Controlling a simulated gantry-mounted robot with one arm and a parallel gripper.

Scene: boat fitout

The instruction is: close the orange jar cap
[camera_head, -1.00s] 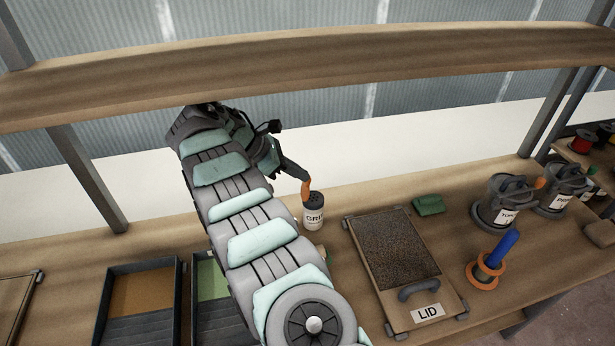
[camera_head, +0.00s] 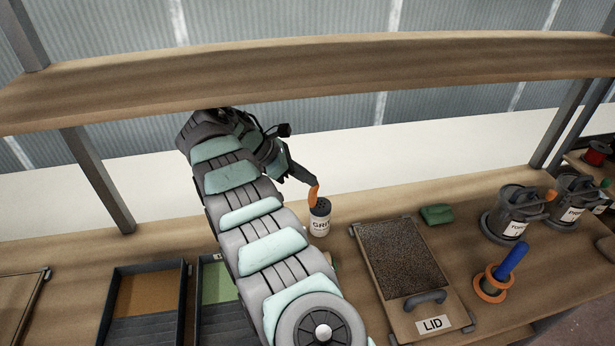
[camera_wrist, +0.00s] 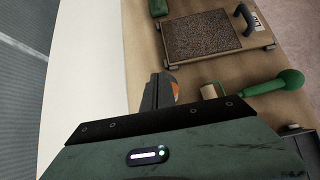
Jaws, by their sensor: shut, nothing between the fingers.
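A small white jar labelled GRIT (camera_head: 320,224) with a dark perforated top stands upright on the bench. Its orange cap (camera_head: 314,196) stands up, nearly edge-on, at the left of the jar's top, so it is open. My gripper (camera_head: 312,180) is shut and empty. Its dark tip is at the cap's upper left side and looks to be touching it, though a small gap cannot be ruled out. In the wrist view, the cap (camera_wrist: 176,88) shows as a rounded orange patch just right of my fingers (camera_wrist: 157,84), which hide part of it. The jar body is hidden there.
A tray marked LID (camera_head: 405,270) with a dark rough panel lies right of the jar, a green block (camera_head: 436,214) behind it. An orange-based blue-handled tool (camera_head: 505,268) and two grey cans (camera_head: 515,215) stand farther right. A wooden shelf (camera_head: 330,70) spans above.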

